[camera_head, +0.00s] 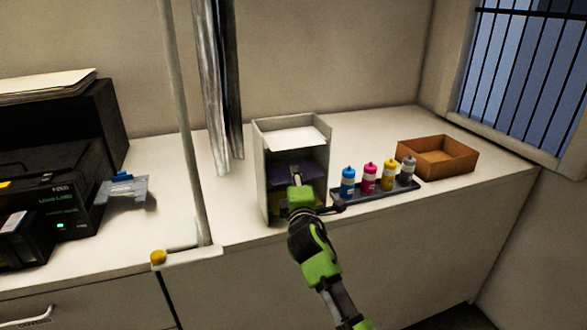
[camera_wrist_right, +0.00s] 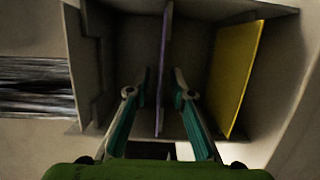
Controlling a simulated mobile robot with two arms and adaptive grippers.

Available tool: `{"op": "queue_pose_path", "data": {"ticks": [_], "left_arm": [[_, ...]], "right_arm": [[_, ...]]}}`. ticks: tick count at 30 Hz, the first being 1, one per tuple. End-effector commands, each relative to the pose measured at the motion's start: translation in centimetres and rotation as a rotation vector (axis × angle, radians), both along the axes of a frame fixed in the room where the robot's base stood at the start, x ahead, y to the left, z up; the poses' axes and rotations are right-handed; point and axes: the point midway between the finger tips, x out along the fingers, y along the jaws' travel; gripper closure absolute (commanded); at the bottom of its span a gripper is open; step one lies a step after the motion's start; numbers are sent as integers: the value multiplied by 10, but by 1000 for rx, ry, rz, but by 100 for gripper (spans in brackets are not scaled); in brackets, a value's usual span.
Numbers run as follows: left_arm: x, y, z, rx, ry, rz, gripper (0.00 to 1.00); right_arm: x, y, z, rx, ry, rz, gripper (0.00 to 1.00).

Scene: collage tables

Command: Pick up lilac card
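The lilac card (camera_head: 281,173) lies on a middle level of a grey upright shelf unit (camera_head: 262,186) on the counter. In the right wrist view, the lilac card (camera_wrist_right: 162,68) shows as a thin edge between the two fingers of my right gripper (camera_wrist_right: 156,92). The fingers are spread, with a gap on each side of the card. In the head view, my right gripper (camera_head: 296,178) is at the unit's open front and covers part of the card. My left gripper is in neither view.
A yellow card (camera_wrist_right: 236,78) lies on the level below; a white sheet (camera_head: 295,137) is on top. A tray (camera_head: 372,199) of several coloured bottles stands close right of the unit. A brown box (camera_head: 447,165) is farther right. A pole (camera_head: 183,118) stands left.

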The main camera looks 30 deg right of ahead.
Motion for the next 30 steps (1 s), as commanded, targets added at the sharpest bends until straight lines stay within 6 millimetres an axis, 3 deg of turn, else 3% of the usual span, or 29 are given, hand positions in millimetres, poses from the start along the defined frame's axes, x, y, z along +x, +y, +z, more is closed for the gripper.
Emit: {"op": "queue_pose_path", "data": {"ticks": [10, 14, 30], "left_arm": [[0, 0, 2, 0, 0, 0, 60], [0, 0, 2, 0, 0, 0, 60], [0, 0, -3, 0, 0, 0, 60]], "right_arm": [[6, -3, -1, -1, 0, 0, 78], [6, -3, -1, -1, 0, 0, 100], [4, -3, 3, -2, -1, -1, 100]]}}
